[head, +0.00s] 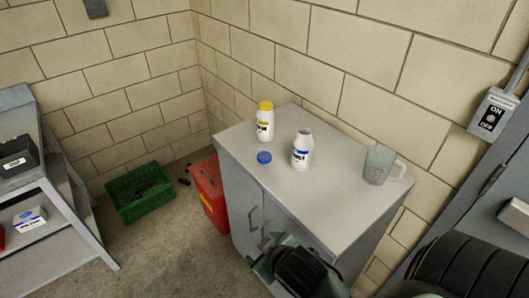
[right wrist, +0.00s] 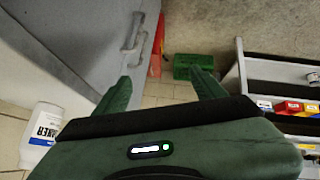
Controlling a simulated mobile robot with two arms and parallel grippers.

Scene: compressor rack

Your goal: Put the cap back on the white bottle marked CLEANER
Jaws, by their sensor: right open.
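An uncapped white bottle (head: 302,150) with a blue band stands upright on the grey cabinet top (head: 325,205). A blue cap (head: 264,157) lies on the cabinet top just left of it. Another white bottle (head: 265,122) with a yellow cap stands behind. Label words are too small to read in the head view. In the right wrist view, a white bottle (right wrist: 41,135) at lower left has a partly visible label ending in "NER". My right gripper (head: 266,254) is open and empty, in front of the cabinet; its fingers show apart in the right wrist view (right wrist: 160,88). My left gripper is not in view.
A clear measuring jug (head: 378,164) stands at the cabinet's right. A red container (head: 209,189) and a green crate (head: 141,192) stand on the floor to the left. Shelving (head: 68,203) is at far left. The cabinet top's front is clear.

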